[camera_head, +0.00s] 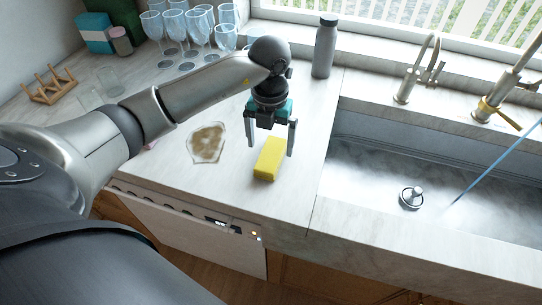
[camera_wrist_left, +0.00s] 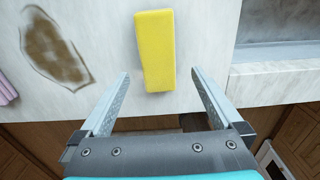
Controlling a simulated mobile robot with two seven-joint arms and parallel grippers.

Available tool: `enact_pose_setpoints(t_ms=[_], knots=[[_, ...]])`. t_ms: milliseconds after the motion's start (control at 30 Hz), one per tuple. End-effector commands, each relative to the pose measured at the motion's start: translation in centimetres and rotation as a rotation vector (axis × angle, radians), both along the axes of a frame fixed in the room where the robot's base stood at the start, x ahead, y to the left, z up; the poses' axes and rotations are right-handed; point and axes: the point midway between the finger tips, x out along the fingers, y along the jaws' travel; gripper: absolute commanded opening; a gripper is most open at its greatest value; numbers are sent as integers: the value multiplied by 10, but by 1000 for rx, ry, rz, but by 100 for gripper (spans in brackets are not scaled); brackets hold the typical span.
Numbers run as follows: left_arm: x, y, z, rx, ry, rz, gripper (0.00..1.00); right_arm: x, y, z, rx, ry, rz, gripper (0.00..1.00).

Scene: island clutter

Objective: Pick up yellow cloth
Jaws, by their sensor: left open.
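A yellow block (camera_head: 269,160), like a sponge or a folded cloth, lies flat on the light counter left of the sink. In the left wrist view the yellow block (camera_wrist_left: 156,50) lies just beyond the fingertips and between their lines. My left gripper (camera_head: 270,146) is open and empty, pointing down above the block. In the left wrist view my left gripper (camera_wrist_left: 160,76) has its fingers spread wider than the block. I cannot tell the exact height gap. A small yellow strip (camera_head: 498,114) is on the tap at the right. My right gripper is not in view.
A brown stain (camera_head: 207,143) is on the counter left of the block. A grey bottle (camera_head: 325,47) and several glasses (camera_head: 197,28) stand behind. The sink (camera_head: 413,199) is at the right. The counter's front edge is close to the block.

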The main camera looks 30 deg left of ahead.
Motion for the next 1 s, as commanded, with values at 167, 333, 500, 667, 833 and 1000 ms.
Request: enact_pose_setpoints(t_ms=[167,333,500,667,833,1000], knots=[[-2,0,-12,0,3,0,100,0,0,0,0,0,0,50],[-6,1,-38,-1,6,0,100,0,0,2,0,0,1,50],[-5,1,-56,0,2,-1,100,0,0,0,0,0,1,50],[-5,2,-58,0,0,-1,100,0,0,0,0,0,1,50],[-5,2,-57,0,0,-1,92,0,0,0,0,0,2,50],[-5,2,-57,0,0,-1,73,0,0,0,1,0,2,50]])
